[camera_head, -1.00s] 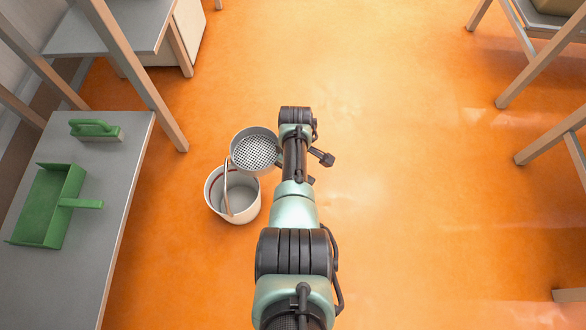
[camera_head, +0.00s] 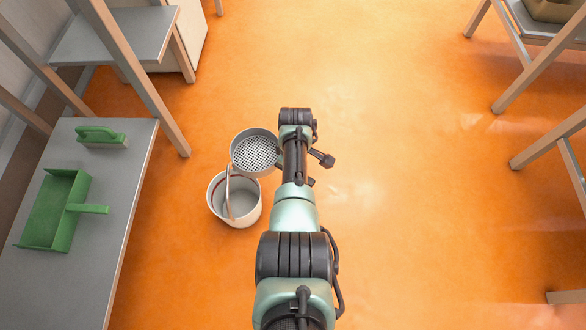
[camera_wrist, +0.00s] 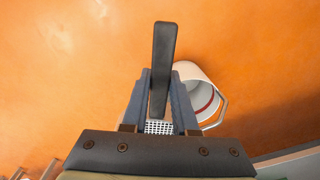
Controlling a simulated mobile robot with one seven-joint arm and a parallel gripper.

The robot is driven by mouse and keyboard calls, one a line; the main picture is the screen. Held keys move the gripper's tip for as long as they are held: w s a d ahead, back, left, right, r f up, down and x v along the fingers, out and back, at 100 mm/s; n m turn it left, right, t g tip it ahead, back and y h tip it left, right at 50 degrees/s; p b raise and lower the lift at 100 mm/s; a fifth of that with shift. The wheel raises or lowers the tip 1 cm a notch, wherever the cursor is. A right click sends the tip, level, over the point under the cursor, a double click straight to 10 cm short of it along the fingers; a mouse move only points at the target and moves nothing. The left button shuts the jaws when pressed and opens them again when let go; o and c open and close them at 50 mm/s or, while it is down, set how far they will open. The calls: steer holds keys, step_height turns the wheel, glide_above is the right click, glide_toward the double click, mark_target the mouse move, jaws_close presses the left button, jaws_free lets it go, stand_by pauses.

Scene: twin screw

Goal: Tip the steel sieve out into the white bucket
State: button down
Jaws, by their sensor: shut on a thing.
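The steel sieve (camera_head: 254,152), a round pan with a perforated floor, is left of my arm's end in the head view. It looks about level, and I see no contents on its floor. In the wrist view my gripper (camera_wrist: 161,82) is shut on its dark handle (camera_wrist: 164,45); a bit of the perforated floor shows between the fingers. The white bucket (camera_head: 244,207) stands upright on the floor, below and left of the sieve in the head view. The sieve overlaps its upper right rim there. The bucket (camera_wrist: 194,76) also shows right of my fingers in the wrist view.
A grey bench (camera_head: 88,225) at the left holds a green dustpan (camera_head: 60,212) and a green brush (camera_head: 101,137). Wooden posts and a shelf (camera_head: 118,36) stand at upper left, more furniture at the right. The orange floor (camera_head: 420,210) right of my arm is clear.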

steer(key=shift+r+p, duration=3.9)
steer(key=shift+r, duration=0.2)
steer(key=shift+f, duration=0.1)
steer(key=shift+w+r+m, duration=0.1)
steer(key=shift+r+m, duration=0.35)
steer(key=shift+m, duration=0.05)
steer(key=s+r+m+p, duration=0.3)
steer(key=r+p, duration=0.9)
steer(key=r, duration=0.4)
steer(key=s+r+m+p, duration=0.4)
steer(key=s+r+p, duration=0.2)
steer(key=r+p, duration=0.6)
steer(key=s+r+m+p, duration=0.3)
steer(key=r+p, duration=1)
steer(key=r, duration=0.6)
steer(key=shift+s+r+m, duration=0.3)
steer(key=shift+s+r, duration=0.05)
steer(key=shift+s, duration=0.45)
